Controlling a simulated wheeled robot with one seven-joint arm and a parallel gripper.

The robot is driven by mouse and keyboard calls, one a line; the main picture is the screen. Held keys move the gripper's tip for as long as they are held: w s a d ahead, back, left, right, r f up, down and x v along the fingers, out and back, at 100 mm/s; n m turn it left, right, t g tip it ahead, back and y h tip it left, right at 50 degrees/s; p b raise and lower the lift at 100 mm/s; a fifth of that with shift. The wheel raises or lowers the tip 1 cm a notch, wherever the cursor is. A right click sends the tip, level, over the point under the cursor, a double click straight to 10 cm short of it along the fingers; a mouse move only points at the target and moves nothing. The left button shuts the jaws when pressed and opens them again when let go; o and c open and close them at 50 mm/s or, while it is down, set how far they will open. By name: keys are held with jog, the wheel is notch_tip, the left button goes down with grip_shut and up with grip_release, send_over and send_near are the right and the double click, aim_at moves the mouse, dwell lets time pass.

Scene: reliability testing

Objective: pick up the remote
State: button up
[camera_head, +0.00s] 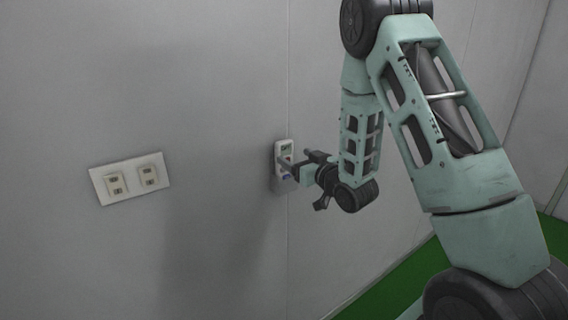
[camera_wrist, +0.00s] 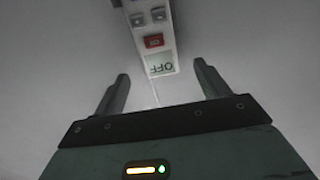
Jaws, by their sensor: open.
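In the wrist view my gripper (camera_wrist: 162,71) is open, with one finger on each side of the remote's screen end. Gaps show on both sides, and nothing is held.
A white double wall socket (camera_head: 130,178) is on the wall to the left of the remote. The wall (camera_head: 220,70) between them is bare. A panel seam runs down the wall by the remote. Green floor (camera_head: 405,282) shows at the lower right.

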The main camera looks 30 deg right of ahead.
aim_at(286, 148)
jog(key=shift+w+r+p, duration=0.25)
jog(key=shift+w+p, duration=0.75)
jog(key=shift+w, duration=0.35)
jog(key=shift+w+r+p, duration=0.25)
jog(key=shift+w+p, duration=0.75)
jog(key=shift+w, duration=0.3)
jog(key=c, duration=1.4)
